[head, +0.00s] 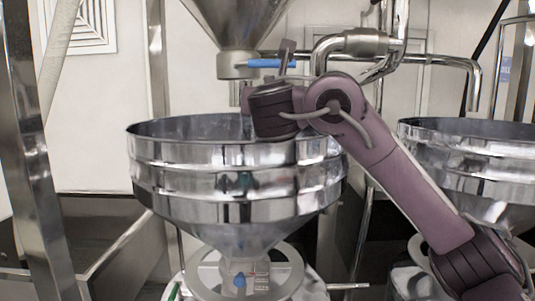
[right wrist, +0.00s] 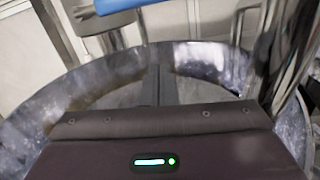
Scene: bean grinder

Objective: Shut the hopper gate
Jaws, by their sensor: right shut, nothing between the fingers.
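The steel hopper cone (head: 238,20) hangs at the top centre of the head view, with a spout below it. Its gate has a blue handle (head: 275,63) pointing right, roughly level. The blue handle also shows at the top left of the right wrist view (right wrist: 118,5). My right gripper (right wrist: 158,85) is shut and empty, with its dark fingers together over the bowl and below the handle, apart from it. In the head view my right wrist hides most of the fingers. My left gripper is out of view.
A wide steel bowl (head: 225,180) stands under the hopper; its rim (right wrist: 205,55) curves around my right gripper. A second bowl (head: 480,150) stands at the right. Steel pipes (head: 365,42) run behind the handle. A steel post (head: 30,150) stands at the left.

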